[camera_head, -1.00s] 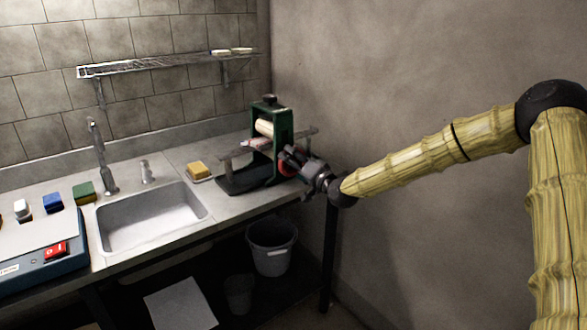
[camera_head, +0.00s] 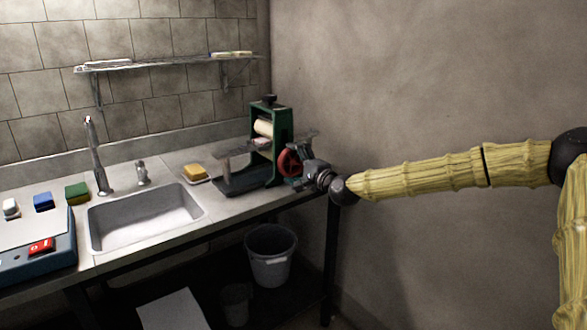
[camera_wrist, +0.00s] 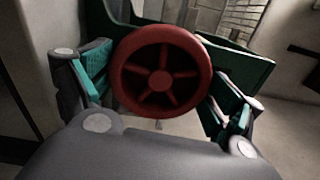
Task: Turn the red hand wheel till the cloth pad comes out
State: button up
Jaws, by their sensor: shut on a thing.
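The red hand wheel (camera_head: 289,162) is on the right side of the green roller press (camera_head: 285,130), which stands at the counter's right end. In the wrist view the wheel (camera_wrist: 161,72) faces me, with its spokes and hub in plain sight. My gripper (camera_head: 302,163) is at the wheel from the right. In the wrist view its two teal-padded fingers (camera_wrist: 165,100) are on either side of the wheel, shut on its rim. A pale roller (camera_head: 264,128) shows in the press frame. I cannot make out the cloth pad for certain; a greyish flat piece (camera_head: 236,150) juts out left of the rollers.
A yellow sponge (camera_head: 195,172) lies on a dish left of the press, beside the sink (camera_head: 145,215) and faucet (camera_head: 97,155). A bucket (camera_head: 271,255) stands below the counter. The wall is close behind the press; the space right of the counter is open.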

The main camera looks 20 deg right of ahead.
jog(key=shift+d+m, duration=0.1)
jog(key=shift+m, duration=0.2)
jog(key=o, duration=0.7)
jog(key=shift+d, duration=0.1)
jog(key=shift+a, duration=0.2)
jog(key=v, duration=1.2)
jog(key=shift+d, duration=0.1)
jog(key=shift+f, duration=0.1)
